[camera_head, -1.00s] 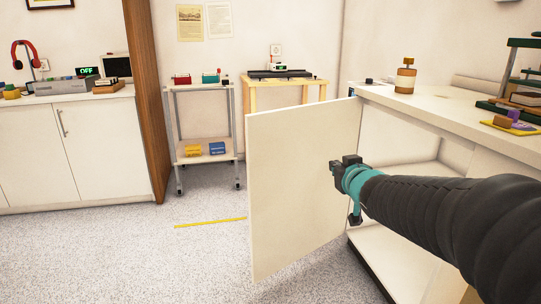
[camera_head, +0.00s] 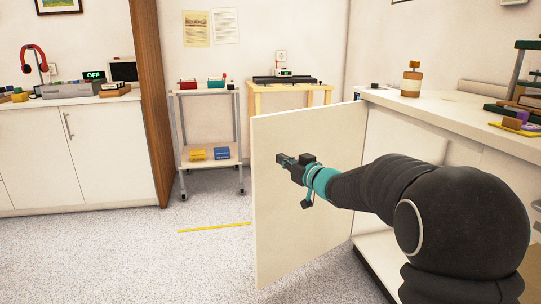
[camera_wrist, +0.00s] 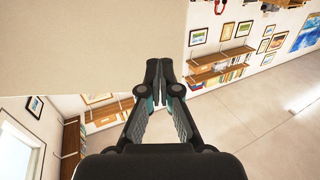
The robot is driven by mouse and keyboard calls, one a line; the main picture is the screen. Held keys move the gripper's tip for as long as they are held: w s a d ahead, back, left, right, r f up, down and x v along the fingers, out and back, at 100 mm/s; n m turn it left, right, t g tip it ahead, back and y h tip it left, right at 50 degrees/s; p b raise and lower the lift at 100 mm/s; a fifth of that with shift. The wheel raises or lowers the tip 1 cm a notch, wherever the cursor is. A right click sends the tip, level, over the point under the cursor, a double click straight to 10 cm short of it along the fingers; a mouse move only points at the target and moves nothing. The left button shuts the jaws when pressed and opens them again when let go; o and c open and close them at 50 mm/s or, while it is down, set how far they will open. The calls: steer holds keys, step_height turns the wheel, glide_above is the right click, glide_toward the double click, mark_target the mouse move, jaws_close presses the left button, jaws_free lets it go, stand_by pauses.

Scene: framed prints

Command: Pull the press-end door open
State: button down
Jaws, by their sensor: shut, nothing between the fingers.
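The press-end door (camera_head: 293,205) is a plain cream panel that stands swung out from the end of the right-hand counter (camera_head: 440,108). The cabinet's inside shows behind it. My gripper (camera_head: 281,158) is in front of the door's inner face, pointing left, with its fingers together and nothing in them. In the wrist view the closed fingertips (camera_wrist: 158,68) lie near the edge of the pale door panel (camera_wrist: 95,45). I cannot tell whether they touch it. The door's handle is not in view.
A grey cart (camera_head: 207,88) and a wooden table (camera_head: 292,86) stand behind the door. A white cabinet (camera_head: 100,150) is at left. A yellow strip (camera_head: 214,227) lies on the floor, which is clear left of the door.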

mark_target(264, 149)
steer(key=x, duration=0.6)
steer(key=shift+w+a, duration=0.25)
